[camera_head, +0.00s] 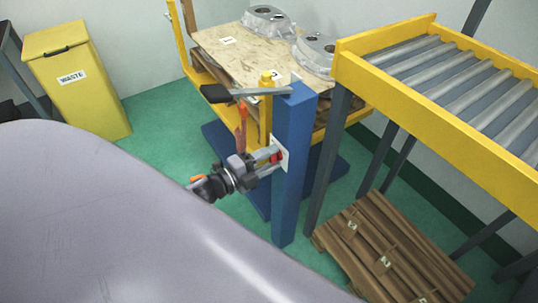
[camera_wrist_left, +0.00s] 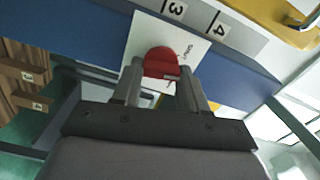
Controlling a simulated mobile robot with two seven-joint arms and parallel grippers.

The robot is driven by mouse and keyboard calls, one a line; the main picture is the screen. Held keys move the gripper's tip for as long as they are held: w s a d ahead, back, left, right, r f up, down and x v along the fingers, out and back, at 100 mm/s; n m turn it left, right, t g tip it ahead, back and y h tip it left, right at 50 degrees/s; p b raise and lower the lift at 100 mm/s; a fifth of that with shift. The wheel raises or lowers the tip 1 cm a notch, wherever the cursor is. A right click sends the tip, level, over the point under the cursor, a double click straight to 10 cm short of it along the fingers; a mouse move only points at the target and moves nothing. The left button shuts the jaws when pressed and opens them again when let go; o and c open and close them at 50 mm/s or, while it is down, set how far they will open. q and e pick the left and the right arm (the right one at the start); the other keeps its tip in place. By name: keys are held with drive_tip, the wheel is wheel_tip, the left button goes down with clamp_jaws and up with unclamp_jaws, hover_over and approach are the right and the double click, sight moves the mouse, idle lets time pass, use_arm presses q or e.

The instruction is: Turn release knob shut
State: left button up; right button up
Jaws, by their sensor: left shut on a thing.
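The red release knob (camera_wrist_left: 161,63) sits on a white plate (camera_wrist_left: 136,42) fixed to the blue post (camera_head: 291,165). In the head view the knob (camera_head: 277,157) shows as a small red spot on the post's face. My left gripper (camera_head: 272,159) reaches the knob from the left. In the left wrist view my left gripper (camera_wrist_left: 161,75) has one finger on each side of the knob and is shut on it. A small printed word and a mark show on the plate beside the knob. My right gripper is not in view.
A yellow roller conveyor (camera_head: 388,88) stands at right, above a wooden pallet (camera_head: 380,250). Castings (camera_head: 268,20) lie on a wooden board (camera_head: 225,45) behind. A yellow waste bin (camera_head: 75,85) stands at left.

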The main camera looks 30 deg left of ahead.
use_arm(q)
drive_tip(key=shift+r+n+p, duration=0.15)
drive_tip(key=shift+n+p, duration=1)
drive_tip(key=shift+n, duration=2.15)
drive_tip(key=o, duration=1.1)
drive_tip(key=shift+c, duration=0.2)
drive_tip(key=shift+s+a, duration=0.1)
drive_tip(key=v, duration=0.7)
drive_tip(key=shift+p, duration=0.45)
